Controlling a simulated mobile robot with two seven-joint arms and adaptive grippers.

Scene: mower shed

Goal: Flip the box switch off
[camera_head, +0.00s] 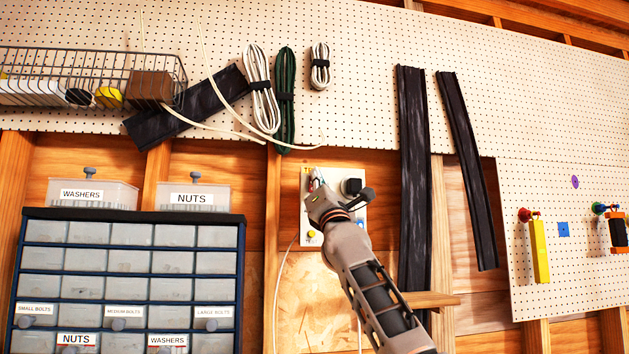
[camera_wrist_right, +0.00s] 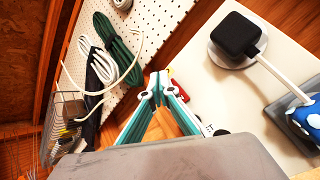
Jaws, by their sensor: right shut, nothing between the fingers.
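A white switch box (camera_head: 333,180) is mounted on the wooden wall below the pegboard. A black square part (camera_head: 352,186) is on its upper right, and a small yellow part (camera_head: 310,234) is low on its left. My right gripper (camera_head: 318,192) is shut and empty in front of the box's left part, and my wrist hides much of its middle. In the right wrist view, the shut teal-edged fingers (camera_wrist_right: 160,84) point toward the left edge of the pale box face (camera_wrist_right: 215,95), near a small red part (camera_wrist_right: 170,74). Contact cannot be told. My left gripper is not in view.
A blue-framed drawer cabinet (camera_head: 128,216) stands at lower left with two clear bins on top. Dark strips (camera_head: 413,170) hang right of the box. Coiled cables (camera_head: 284,100) and a wire basket (camera_head: 90,78) hang above left. A wooden ledge (camera_head: 430,300) is below right.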

